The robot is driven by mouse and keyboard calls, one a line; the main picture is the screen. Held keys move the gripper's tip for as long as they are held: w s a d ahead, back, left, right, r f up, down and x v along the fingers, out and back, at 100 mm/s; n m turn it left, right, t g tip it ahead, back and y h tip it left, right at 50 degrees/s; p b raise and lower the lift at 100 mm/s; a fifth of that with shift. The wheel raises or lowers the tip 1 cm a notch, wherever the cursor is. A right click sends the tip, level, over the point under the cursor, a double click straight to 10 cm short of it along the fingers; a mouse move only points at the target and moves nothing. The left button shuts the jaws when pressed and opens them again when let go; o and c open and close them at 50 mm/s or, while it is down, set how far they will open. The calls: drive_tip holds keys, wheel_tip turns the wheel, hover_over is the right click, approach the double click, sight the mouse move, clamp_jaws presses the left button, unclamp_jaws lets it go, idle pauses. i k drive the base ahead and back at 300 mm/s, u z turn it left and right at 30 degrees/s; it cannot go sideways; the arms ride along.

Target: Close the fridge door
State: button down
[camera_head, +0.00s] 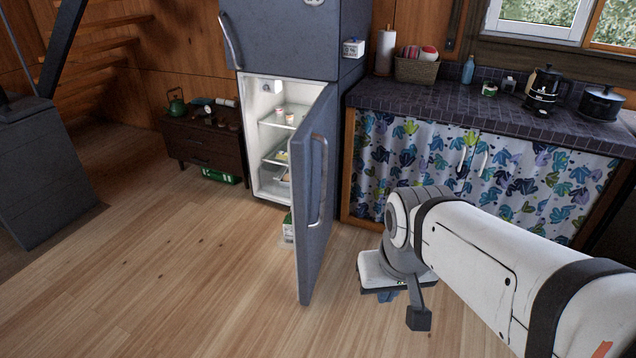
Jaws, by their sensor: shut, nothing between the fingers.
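The fridge (250,150) is blue-grey, with a shut upper compartment and an open lower one. Its lower door (312,210) stands wide open, swung out toward me from the right side. The door's outer face and its long handle (321,180) face right. Lit shelves (280,119) with a few small items show inside. My gripper (388,296) is low over the floor, right of the door and apart from it, on its outer side. It is shut and empty. The wrist hides most of the fingers.
A counter (440,98) with a floral curtain (420,150) runs along the right, behind my arm. A small dark cabinet (205,145) stands left of the fridge. A grey block-like unit (40,170) stands at far left. The wooden floor (190,270) in front and left is clear.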

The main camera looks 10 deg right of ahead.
sight(311, 148)
drive_tip(key=z, duration=0.2)
drive_tip(key=i, duration=1.2)
drive_tip(key=z, duration=0.1)
